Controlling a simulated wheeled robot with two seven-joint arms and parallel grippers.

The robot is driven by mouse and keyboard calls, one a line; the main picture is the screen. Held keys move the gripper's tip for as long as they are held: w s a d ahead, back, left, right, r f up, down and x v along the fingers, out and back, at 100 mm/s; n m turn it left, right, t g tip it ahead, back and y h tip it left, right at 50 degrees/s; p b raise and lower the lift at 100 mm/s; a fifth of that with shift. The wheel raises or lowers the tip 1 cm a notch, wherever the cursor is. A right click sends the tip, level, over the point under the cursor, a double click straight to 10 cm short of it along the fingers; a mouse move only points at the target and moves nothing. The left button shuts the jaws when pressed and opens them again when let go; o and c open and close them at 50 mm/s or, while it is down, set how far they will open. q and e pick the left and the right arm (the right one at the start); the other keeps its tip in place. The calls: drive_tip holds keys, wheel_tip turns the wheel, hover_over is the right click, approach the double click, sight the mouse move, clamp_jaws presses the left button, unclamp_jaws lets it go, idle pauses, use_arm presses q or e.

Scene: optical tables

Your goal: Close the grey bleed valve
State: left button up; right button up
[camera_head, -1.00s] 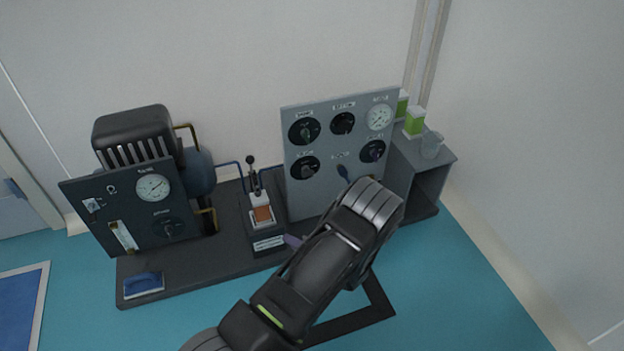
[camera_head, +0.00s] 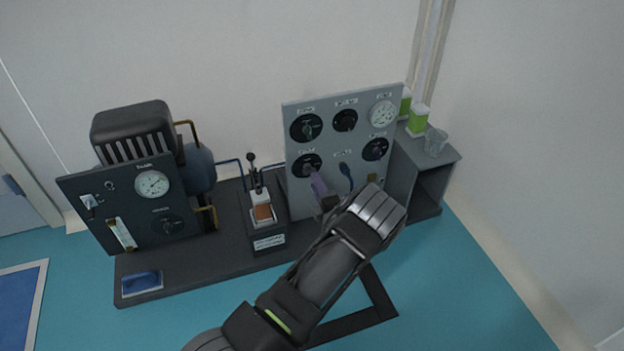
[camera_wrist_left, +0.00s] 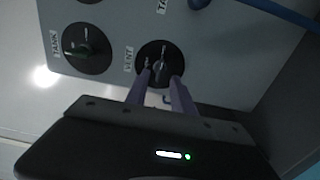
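The grey valve handle (camera_wrist_left: 159,68) sits on a round black dial beside a label reading VENT in the left wrist view. In the head view this dial (camera_head: 308,165) is at the lower left of the grey panel (camera_head: 330,195). My left gripper (camera_wrist_left: 160,80) has its two purple fingers spread, one on each side of the handle, with a gap between them; contact cannot be told. In the head view the purple fingers (camera_head: 318,183) reach up to the dial and partly cover it. My right gripper is not in view.
A green-handled TANK dial (camera_wrist_left: 82,47) is close to the left gripper. A blue hose (camera_head: 346,176) hangs on the panel to the right. A small block stand with a lever (camera_head: 268,240) and a dark gauge panel (camera_head: 130,215) stand to the left.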

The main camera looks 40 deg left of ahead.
sight(309, 171)
use_arm(q)
drive_tip(key=b+x, duration=0.1)
drive_tip(key=x, duration=0.3)
drive_tip(key=shift+c, duration=0.4)
clamp_jaws()
